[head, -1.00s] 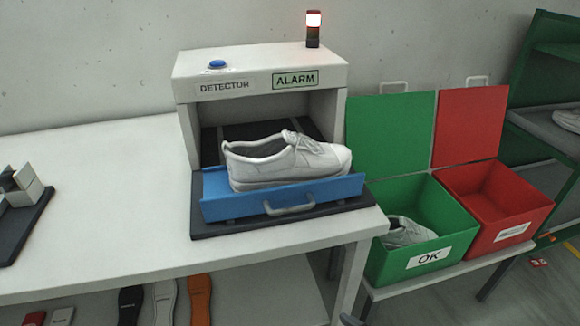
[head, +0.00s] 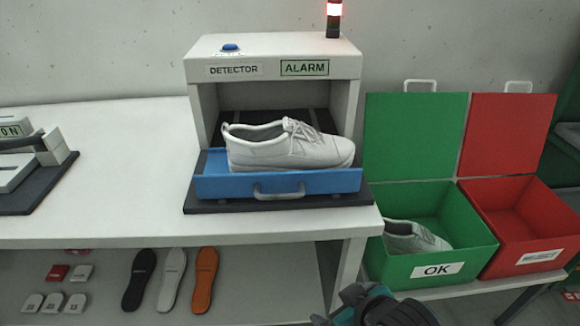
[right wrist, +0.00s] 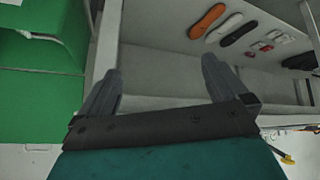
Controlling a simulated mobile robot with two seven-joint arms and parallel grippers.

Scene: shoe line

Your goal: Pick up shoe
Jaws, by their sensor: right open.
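A white-grey shoe (head: 288,148) lies on its sole, toe to the right, on the blue tray (head: 230,186) pulled out from the detector (head: 275,70). My right gripper (head: 336,308) shows at the bottom edge of the head view, below the table's front edge and well apart from the shoe. In the right wrist view the right gripper (right wrist: 162,66) is open, with nothing between its fingers. My left gripper is out of view.
A green OK bin (head: 385,250) holding another shoe (head: 412,236) and a red bin (head: 510,265) stand to the right, lids up. Insoles (head: 172,280) lie on the shelf beneath the table. A dark-based device (head: 35,185) stands at left; the table between is clear.

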